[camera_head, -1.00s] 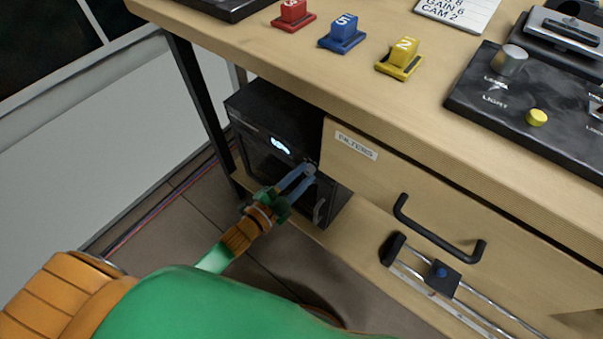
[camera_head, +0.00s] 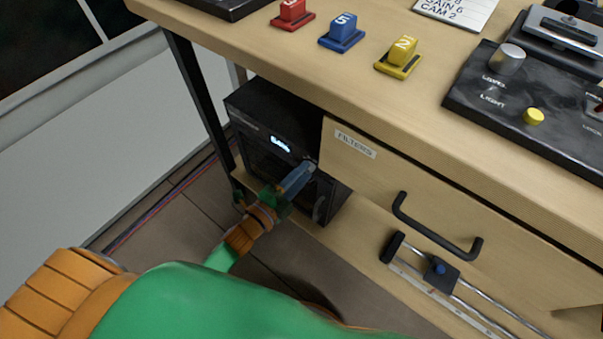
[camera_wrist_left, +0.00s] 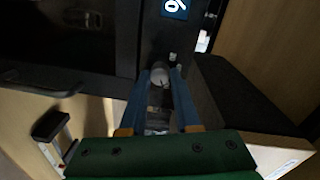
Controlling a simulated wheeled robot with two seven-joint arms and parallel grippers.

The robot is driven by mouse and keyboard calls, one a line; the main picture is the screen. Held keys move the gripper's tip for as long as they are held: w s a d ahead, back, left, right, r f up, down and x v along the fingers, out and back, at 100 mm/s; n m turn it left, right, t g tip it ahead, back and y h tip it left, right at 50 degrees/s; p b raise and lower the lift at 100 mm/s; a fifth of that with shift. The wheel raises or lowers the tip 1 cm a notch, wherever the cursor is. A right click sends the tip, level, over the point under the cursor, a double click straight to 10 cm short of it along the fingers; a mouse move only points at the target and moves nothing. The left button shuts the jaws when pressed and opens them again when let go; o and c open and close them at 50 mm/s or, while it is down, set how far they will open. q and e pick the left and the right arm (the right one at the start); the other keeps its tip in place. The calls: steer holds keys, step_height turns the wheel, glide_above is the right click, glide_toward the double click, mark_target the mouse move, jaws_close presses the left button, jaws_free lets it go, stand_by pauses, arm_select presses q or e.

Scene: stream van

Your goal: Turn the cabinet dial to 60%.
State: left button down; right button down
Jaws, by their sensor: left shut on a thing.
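The black cabinet (camera_head: 262,105) stands on the low shelf under the bench, with a lit display (camera_head: 281,144) on its front. The display's digits are too small to read surely; the left wrist view shows only part of it, with a percent sign (camera_wrist_left: 176,7). The grey round dial (camera_wrist_left: 159,76) is to the right of and below the display in the head view. My left gripper (camera_head: 307,168) is shut on the dial, one blue finger on each side of it. The fingers mostly hide the dial in the head view. My right gripper is not in view.
A wooden drawer front labelled FILTERS (camera_head: 356,144), with a black handle (camera_head: 436,228), is right of the cabinet. A slider on rails (camera_head: 438,270) lies below it. The bench top (camera_head: 290,55) overhangs the cabinet. A dark bench leg (camera_head: 200,100) stands on the left.

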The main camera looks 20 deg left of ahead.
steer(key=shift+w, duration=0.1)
arm_select(q)
steer(key=c, duration=0.6)
jaws_free()
steer(key=shift+s, duration=0.1)
steer(key=p+v, duration=0.1)
steer(key=v, duration=0.6)
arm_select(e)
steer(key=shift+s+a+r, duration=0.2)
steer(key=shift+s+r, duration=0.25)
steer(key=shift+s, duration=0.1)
